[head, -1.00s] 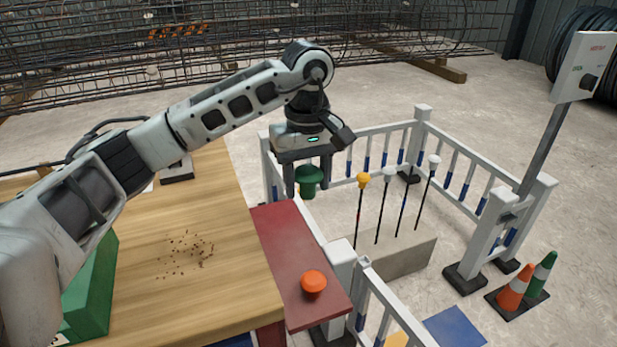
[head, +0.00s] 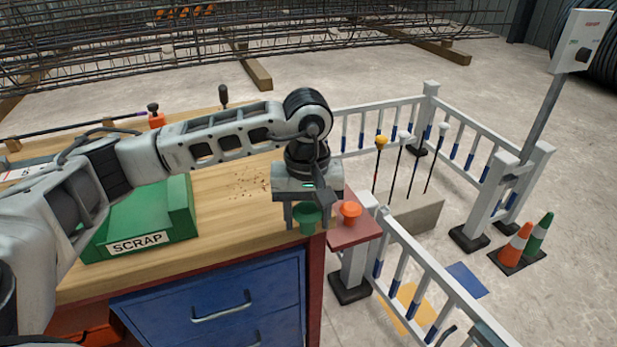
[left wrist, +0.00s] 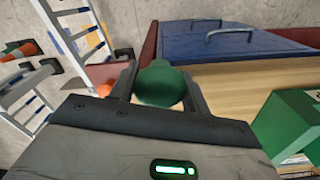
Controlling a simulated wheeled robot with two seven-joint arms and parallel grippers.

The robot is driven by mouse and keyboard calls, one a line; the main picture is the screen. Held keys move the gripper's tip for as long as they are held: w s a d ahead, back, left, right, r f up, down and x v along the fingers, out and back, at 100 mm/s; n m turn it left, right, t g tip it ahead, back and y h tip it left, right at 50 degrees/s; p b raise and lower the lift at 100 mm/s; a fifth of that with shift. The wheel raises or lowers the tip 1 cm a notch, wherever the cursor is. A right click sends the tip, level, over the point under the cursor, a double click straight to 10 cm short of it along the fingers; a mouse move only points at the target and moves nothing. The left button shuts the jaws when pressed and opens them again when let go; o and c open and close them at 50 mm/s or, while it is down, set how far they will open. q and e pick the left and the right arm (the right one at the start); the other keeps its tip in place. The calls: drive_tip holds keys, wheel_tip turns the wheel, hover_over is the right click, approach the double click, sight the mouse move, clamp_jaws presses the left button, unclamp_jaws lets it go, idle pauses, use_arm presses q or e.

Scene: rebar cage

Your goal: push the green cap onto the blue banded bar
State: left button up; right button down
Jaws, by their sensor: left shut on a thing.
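My left gripper (head: 306,222) points down and is shut on the green cap (head: 307,212), above the front right corner of the wooden bench. In the left wrist view the green cap (left wrist: 160,84) sits between the two fingers (left wrist: 158,88). Several thin dark bars stand in a concrete block (head: 415,216) inside the white fence, well to the right of the gripper. The blue band is too small to make out.
An orange cap (head: 349,210) sits on the red shelf (head: 359,234) just right of the gripper. The white fence (head: 432,275) lies between bench and bars. A green scrap box (head: 150,222) stands on the bench. Traffic cones (head: 528,240) and a post-mounted panel (head: 582,42) are at right.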

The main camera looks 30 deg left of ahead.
use_arm(q)
drive_tip(key=s+d+f+m, duration=0.4)
drive_tip(key=s+f+m, duration=0.2)
drive_tip(key=f, duration=0.8)
drive_tip(key=shift+s+d+m, duration=0.15)
drive_tip(key=shift+s+m, duration=0.15)
drive_tip(key=shift+s, duration=0.95)
